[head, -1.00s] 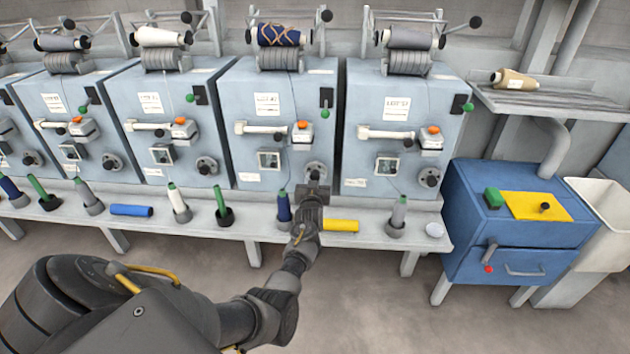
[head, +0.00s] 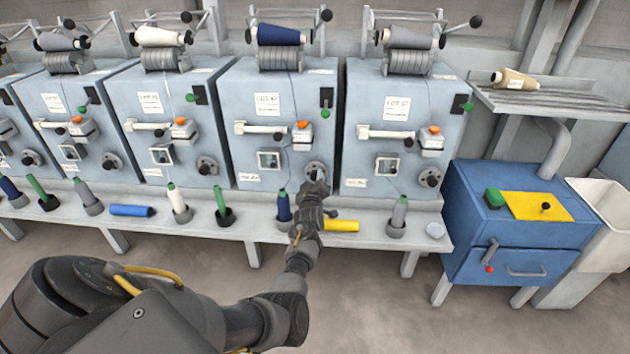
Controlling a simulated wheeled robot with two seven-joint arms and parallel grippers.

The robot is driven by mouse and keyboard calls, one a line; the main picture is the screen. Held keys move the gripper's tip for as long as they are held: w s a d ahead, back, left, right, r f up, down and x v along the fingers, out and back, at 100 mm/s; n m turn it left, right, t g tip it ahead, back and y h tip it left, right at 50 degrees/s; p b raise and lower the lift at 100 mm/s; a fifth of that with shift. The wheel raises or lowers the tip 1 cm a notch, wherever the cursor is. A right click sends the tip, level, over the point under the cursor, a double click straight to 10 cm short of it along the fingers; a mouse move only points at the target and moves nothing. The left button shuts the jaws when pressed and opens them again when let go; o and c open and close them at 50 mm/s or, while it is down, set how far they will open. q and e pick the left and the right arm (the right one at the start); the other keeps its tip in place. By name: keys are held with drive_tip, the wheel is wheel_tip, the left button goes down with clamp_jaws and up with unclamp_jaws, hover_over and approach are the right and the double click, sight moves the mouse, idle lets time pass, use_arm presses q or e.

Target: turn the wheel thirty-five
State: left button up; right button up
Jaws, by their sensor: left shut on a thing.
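The wheel (head: 316,170) is a small round handwheel low on the right of the front of a pale blue-grey machine (head: 240,130), the second from the right. My left gripper (head: 316,183) reaches up to it from below and is shut on it. The gripper hides the lower part of the wheel. A plain dark blue package (head: 278,35) sits on the roller on top of this machine. My right gripper is not in view.
A dark blue cone (head: 283,206) stands on the ledge just left of my gripper, and a yellow tube (head: 341,226) lies just right of it. A grey cone (head: 399,213) stands further right. A blue cabinet (head: 470,235) stands at the right.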

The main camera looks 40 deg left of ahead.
use_arm(q)
drive_tip(key=shift+f, duration=0.1)
idle(0.5)
drive_tip(key=o, duration=1)
drive_tip(key=shift+c, duration=0.2)
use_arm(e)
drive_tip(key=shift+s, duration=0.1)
use_arm(q)
drive_tip(key=shift+s+d, duration=0.1)
drive_tip(key=p+v, duration=0.4)
drive_tip(key=shift+s+d+r, duration=0.15)
drive_tip(key=shift+s+r, duration=0.1)
drive_tip(key=shift+s, duration=0.05)
drive_tip(key=p, duration=0.4)
approach(315, 178)
drive_tip(key=shift+s, duration=0.6)
drive_tip(key=shift+d+f, duration=0.15)
drive_tip(key=shift+d, duration=0.35)
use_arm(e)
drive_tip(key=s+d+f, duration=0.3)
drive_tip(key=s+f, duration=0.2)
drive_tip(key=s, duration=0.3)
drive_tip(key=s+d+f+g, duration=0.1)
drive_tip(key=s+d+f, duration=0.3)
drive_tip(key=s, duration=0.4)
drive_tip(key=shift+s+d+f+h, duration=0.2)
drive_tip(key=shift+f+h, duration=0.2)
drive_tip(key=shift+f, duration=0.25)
